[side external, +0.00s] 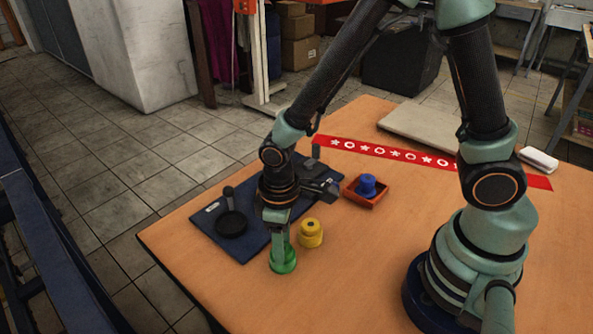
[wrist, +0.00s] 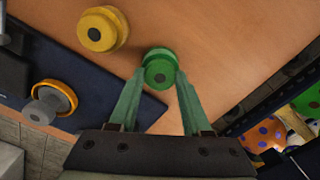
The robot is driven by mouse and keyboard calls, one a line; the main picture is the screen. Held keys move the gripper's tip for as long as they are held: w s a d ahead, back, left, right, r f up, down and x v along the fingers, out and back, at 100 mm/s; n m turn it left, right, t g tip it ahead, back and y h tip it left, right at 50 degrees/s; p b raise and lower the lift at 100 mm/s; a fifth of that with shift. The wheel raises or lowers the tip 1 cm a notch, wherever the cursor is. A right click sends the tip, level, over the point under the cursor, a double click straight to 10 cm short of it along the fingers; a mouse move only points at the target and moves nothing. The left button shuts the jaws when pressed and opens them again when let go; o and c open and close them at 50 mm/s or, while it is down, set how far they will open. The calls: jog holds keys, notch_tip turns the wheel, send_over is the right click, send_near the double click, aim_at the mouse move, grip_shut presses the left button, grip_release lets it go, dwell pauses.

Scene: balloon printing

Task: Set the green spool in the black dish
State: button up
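The green spool (side external: 284,261) stands on the orange table at its front edge, below my gripper (side external: 278,243). In the wrist view the green spool (wrist: 159,68) lies between the two green fingertips of my gripper (wrist: 160,78). The fingertips are at its sides, but I cannot tell whether they press on it. The spool seems to rest on or close to the table. The black dish (side external: 232,225) is on the dark blue mat, left of my gripper and clear of it; no green spool is in it.
A yellow spool (side external: 310,235) stands just right of the green one. A red tray (side external: 354,197) holds a blue spool (side external: 367,184). The dark blue mat (side external: 257,244) lies at the left. A red patterned strip (side external: 375,150) crosses the table behind.

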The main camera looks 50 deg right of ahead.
jog(key=shift+r, duration=0.7)
dwell(0.6)
jog(key=shift+r, duration=3.05)
jog(key=w+a+r+m, duration=0.15)
jog(key=w+m, duration=0.45)
jog(key=w, duration=0.8)
jog(key=shift+w+d+f, duration=0.1)
jog(key=shift+d+f, duration=0.05)
jog(key=shift+f, duration=1.1)
jog(key=shift+w+d+f, duration=0.1)
jog(key=shift+f, duration=1.15)
jog(key=shift+f, duration=1)
jog(key=o, duration=1.2)
